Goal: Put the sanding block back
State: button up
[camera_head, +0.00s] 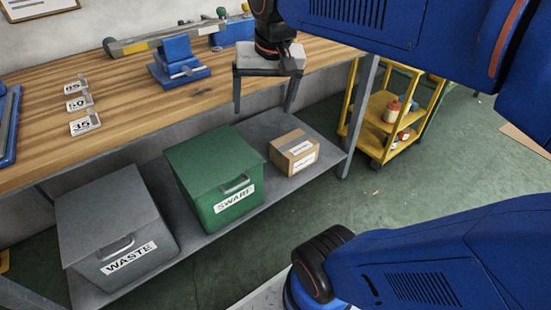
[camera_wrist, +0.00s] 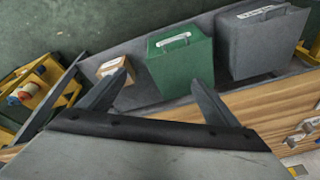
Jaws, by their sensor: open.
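I cannot make out a sanding block in either view. My gripper (camera_head: 264,108) is open and empty, with its fingers pointing down near the front edge of the wooden workbench (camera_head: 135,105). In the wrist view, my gripper (camera_wrist: 158,82) has its fingers spread apart with nothing between them. Small metal holders with number cards stand in a row on the bench: an 85 card (camera_head: 76,87), a 50 card (camera_head: 78,103) and a 35 card (camera_head: 84,126).
A blue vise (camera_head: 179,66) stands on the bench. The lower shelf (camera_head: 262,124) bears a grey WASTE bin (camera_head: 115,225), a green SWARF bin (camera_head: 205,170) and a cardboard box (camera_head: 294,150). A yellow cart (camera_head: 380,110) with bottles stands right, on green floor.

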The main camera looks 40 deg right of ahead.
jog(key=s+a+f+n+t, duration=0.1)
jog(key=s+a+f+n, duration=0.1)
jog(key=s+f+n, duration=0.3)
jog(key=s+f, duration=0.3)
jog(key=f, duration=0.2)
jog(key=shift+s+a+f, duration=0.3)
jog(key=shift+s, duration=0.05)
